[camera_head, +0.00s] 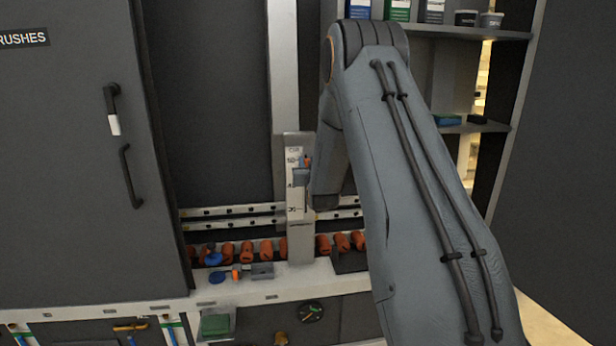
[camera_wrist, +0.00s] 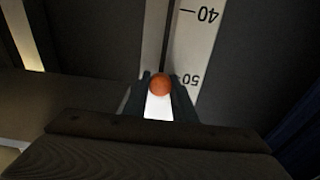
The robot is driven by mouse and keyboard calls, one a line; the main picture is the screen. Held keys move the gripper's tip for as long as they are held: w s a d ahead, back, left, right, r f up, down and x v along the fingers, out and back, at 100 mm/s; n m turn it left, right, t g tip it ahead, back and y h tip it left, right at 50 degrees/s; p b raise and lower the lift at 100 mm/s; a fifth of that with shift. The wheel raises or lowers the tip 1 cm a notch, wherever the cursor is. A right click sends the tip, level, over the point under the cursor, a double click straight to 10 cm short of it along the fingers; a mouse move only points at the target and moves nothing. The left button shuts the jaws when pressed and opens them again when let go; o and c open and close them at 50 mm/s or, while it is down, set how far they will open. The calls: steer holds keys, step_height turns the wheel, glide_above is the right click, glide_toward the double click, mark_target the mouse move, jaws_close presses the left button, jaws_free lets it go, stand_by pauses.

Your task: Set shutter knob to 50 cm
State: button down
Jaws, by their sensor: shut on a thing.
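The shutter knob is a round orange ball (camera_wrist: 160,84) between my two gripper fingers in the wrist view. It sits beside the 50 mark of a white scale strip (camera_wrist: 197,50), which reads upside down there. In the head view the scale plate (camera_head: 295,190) stands upright with 50 near its top, and a bit of the orange knob (camera_head: 308,160) shows at that height. My gripper (camera_wrist: 160,90) is shut on the knob; in the head view it is mostly hidden behind my arm.
Below the scale runs a row of orange nozzles (camera_head: 247,251) above a light ledge (camera_head: 245,292). A dark door with a handle (camera_head: 131,176) stands at left. A shelf (camera_head: 470,127) with containers is at right. My arm hides the middle right.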

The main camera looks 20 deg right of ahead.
steer(key=shift+r, duration=0.35)
steer(key=c, duration=1.5)
jaws_free()
steer(key=shift+f, duration=0.1)
steer(key=shift+s, duration=0.2)
steer(key=b+v, duration=0.2)
steer(key=v, duration=0.5)
steer(key=shift+s+a, duration=0.1)
steer(key=shift+s, duration=0.1)
